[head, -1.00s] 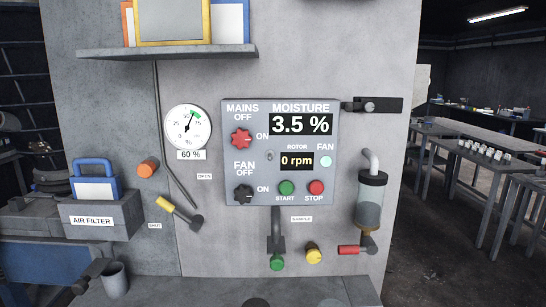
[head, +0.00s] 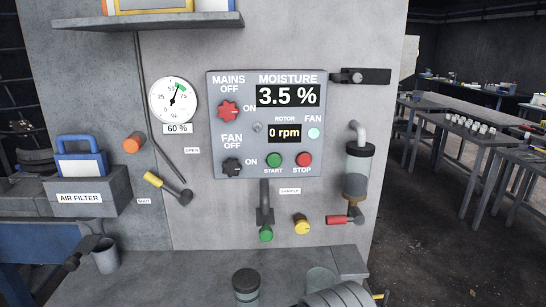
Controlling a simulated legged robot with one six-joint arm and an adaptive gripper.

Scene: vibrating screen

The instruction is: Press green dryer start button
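The green start button (head: 274,160) sits low on the grey control panel (head: 217,130), above the word START. The red stop button (head: 304,159) is just to its right. The panel reads moisture 3.5 % and rotor 0 rpm, and a pale fan lamp (head: 314,133) is at its right side. The red mains knob (head: 228,111) and black fan knob (head: 232,167) are on the left side. Nothing covers the start button.
Below the panel are a green-ended handle (head: 266,235), a yellow knob (head: 301,226) and a red-handled valve (head: 338,220) under a glass vessel (head: 357,172). A dark-topped cylinder (head: 246,283) stands at the bottom. An air filter box (head: 83,198) is at left, tables at right.

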